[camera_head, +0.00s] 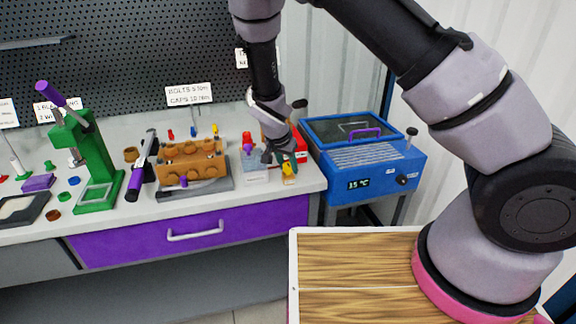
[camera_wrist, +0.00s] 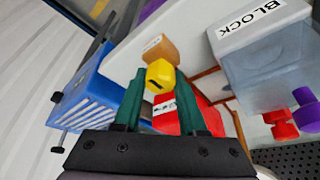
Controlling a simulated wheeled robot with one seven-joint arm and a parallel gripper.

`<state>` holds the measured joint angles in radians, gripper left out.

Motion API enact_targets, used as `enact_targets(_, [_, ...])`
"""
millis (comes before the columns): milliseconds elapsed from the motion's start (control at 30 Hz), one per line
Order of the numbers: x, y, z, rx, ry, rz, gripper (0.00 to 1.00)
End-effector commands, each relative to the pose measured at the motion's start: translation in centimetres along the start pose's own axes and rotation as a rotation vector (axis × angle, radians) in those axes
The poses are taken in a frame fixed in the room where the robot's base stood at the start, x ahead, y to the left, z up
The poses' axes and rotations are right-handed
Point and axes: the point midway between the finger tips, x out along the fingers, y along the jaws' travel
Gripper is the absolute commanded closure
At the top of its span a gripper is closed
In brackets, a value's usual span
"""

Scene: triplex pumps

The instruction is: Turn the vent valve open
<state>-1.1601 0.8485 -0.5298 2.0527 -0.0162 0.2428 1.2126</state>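A yellow knob (camera_wrist: 160,74) with a dark slot shows in the wrist view; a yellow piece also shows in the head view (camera_head: 288,169), at the bench's right end. I cannot read a label naming it the vent valve. My gripper (camera_wrist: 160,80) has two green fingers standing apart, one on each side of the yellow knob. I see no clear contact. In the head view my gripper (camera_head: 284,158) points down near the red and clear blocks, and my wrist partly hides that area.
Beside the knob are a red labelled box (camera_wrist: 198,118), a brown block (camera_wrist: 160,48) and a clear container (camera_wrist: 265,65) marked BLOCK. A blue bath (camera_head: 370,160) stands close at the right. A brown pump block (camera_head: 190,160) and a green press (camera_head: 92,160) are left.

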Motion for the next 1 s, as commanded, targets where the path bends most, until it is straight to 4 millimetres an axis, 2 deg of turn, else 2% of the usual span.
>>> enact_targets(267, [-0.03,0.04,0.0,-0.029,-0.001,-0.012,1.0])
enact_targets(467, [-0.07,0.01,0.02,-0.121,-0.002,-0.051,1.0])
enact_targets(1000, [-0.05,0.04,-0.11,-0.571,-0.001,-0.24,1.0])
